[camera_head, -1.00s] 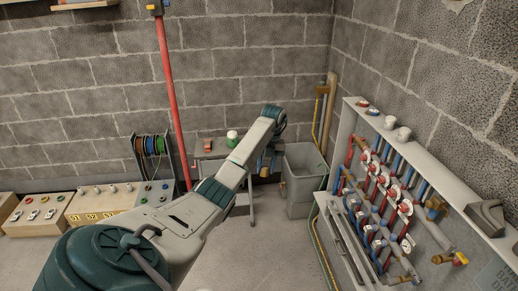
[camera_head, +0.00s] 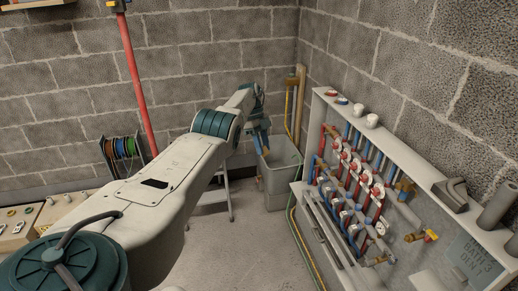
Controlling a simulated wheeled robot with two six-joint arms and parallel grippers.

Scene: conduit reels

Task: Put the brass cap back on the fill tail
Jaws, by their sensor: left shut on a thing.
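My left arm reaches from the lower left towards the back corner. Its blue gripper (camera_head: 262,148) hangs down in front of the grey bin, small and far off. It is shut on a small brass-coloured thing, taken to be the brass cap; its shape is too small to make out. Brass fittings with yellow parts (camera_head: 424,236) stick out at the right end of the pipe manifold (camera_head: 352,190); I cannot tell which one is the fill tail. The gripper is well left of the manifold and apart from it. My right gripper is not in view.
A grey bin (camera_head: 284,180) stands in the back corner beside upright pipes. A ledge (camera_head: 400,150) above the manifold carries white cups (camera_head: 372,121) and a grey bracket (camera_head: 455,194). A reel rack (camera_head: 122,150) stands left. The floor (camera_head: 235,250) before the manifold is clear.

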